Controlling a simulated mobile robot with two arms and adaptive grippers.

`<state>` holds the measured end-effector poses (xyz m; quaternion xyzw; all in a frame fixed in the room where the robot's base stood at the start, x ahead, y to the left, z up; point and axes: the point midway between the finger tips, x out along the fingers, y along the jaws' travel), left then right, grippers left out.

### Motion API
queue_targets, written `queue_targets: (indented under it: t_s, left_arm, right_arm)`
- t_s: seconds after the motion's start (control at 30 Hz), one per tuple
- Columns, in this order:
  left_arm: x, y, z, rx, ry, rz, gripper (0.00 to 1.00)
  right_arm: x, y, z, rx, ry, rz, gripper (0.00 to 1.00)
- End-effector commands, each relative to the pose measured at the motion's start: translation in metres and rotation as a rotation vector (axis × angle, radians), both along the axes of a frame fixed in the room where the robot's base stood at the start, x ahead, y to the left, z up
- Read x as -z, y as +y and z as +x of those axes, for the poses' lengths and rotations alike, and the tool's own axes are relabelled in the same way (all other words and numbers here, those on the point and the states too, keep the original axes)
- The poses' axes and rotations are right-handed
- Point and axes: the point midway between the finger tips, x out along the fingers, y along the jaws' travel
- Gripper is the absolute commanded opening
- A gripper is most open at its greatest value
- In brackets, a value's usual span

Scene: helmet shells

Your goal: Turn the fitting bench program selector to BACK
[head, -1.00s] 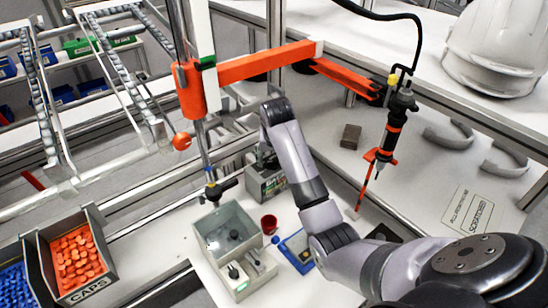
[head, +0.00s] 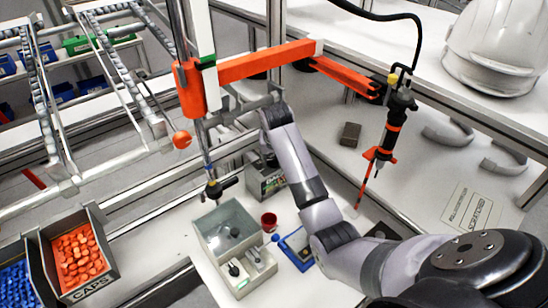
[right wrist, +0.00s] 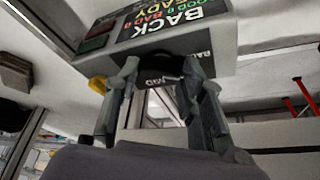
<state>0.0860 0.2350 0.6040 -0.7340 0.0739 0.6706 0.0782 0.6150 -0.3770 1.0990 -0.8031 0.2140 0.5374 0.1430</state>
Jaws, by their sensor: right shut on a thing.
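The fitting bench control box (head: 270,187) stands at the back of the white bench in the head view, partly behind my right arm. In the right wrist view the box (right wrist: 226,38) appears upside down. Its screen (right wrist: 165,24) shows BACK in large letters, with GOOD 0, BAD 0 and READY. The dark selector knob (right wrist: 160,68) is under the screen, with MID on a label by it and a partly hidden label to its right. My right gripper (right wrist: 161,76) is shut on the knob, one finger each side. My left gripper is not in view.
A clear-walled box (head: 228,232), a red cup (head: 269,221) and a blue tray (head: 298,247) are close to the control box. An orange arm (head: 262,64) carries a hanging screwdriver (head: 391,130). A caps bin (head: 83,262) stands at left.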

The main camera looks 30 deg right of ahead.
Motion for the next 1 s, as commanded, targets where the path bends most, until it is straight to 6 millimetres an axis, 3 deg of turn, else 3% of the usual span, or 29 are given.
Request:
queue_targets:
  t_s: [0.23, 0.7, 0.73, 1.0]
  left_arm:
    - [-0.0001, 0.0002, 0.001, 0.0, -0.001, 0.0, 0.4]
    - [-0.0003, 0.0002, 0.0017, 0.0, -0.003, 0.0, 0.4]
    - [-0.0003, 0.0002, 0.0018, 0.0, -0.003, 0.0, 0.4]
    - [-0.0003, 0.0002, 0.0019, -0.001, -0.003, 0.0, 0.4]
  right_arm:
    - [-0.0005, 0.0, 0.0002, 0.0, -0.001, 0.0, 0.09]
    - [-0.0007, -0.0004, 0.0001, -0.093, -0.002, -0.001, 0.09]
    - [-0.0007, -0.0004, 0.0001, -0.093, -0.002, -0.001, 0.37]
    - [-0.0005, -0.0005, -0.0001, -0.091, -0.001, 0.0, 0.55]
